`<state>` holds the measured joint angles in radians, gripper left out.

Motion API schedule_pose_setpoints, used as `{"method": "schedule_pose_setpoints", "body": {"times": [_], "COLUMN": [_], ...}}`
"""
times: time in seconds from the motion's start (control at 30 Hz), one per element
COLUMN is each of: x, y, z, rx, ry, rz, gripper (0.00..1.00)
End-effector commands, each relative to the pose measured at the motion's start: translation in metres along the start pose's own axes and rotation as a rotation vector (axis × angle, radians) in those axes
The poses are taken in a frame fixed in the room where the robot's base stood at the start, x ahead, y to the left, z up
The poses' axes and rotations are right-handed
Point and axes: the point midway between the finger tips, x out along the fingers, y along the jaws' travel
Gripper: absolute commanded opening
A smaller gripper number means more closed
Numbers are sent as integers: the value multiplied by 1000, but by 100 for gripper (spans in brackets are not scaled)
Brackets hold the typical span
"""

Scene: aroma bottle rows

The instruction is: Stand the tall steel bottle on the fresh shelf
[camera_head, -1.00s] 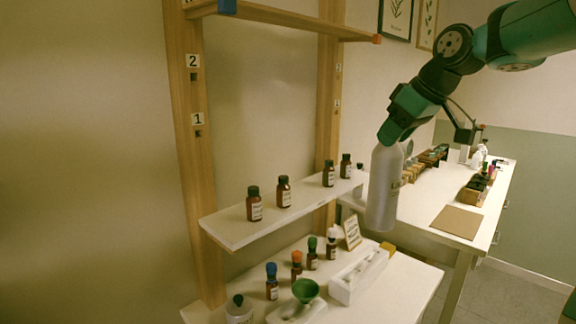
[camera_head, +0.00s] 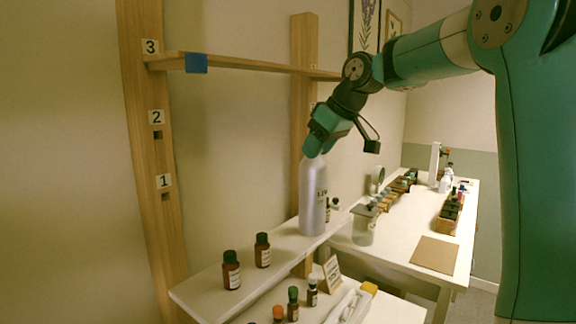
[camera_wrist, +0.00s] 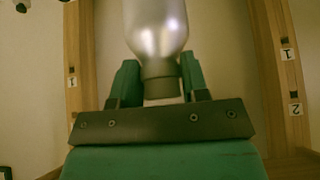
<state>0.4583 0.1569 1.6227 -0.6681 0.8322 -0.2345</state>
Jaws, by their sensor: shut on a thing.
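The tall steel bottle (camera_head: 313,198) is upright at the far part of the white lower shelf (camera_head: 205,290). My gripper (camera_head: 316,150) is shut on its neck from above. In the wrist view the bottle (camera_wrist: 156,30) shows with its neck between the two fingers (camera_wrist: 160,85) of my gripper. Its base appears at the level of the white shelf; I cannot tell whether it touches. Which shelf is the fresh one I cannot read. The bottle hides part of the shelf and small bottles behind it.
Brown bottles (camera_head: 232,270) and (camera_head: 263,250) stand on the shelf's near part. A wooden upper shelf (camera_head: 255,66) with a blue marker (camera_head: 196,63) is above. A glass jar (camera_head: 364,225) stands right of the steel bottle. Small capped bottles (camera_head: 293,303) are below.

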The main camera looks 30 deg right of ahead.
Motion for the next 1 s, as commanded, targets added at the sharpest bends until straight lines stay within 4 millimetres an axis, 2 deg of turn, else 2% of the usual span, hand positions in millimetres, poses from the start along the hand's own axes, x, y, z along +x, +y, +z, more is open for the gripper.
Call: {"method": "schedule_pose_setpoints", "body": {"times": [0.03,0.2,0.6,1.0], "x": [3,21,42,66], "y": [-1,0,0,1], "z": [-15,-39,-69,-52], "rx": [-5,-3,-1,0], "ry": [1,2,4,3], "rz": [-3,-1,1,1], "gripper": [0,0,0,0]}}
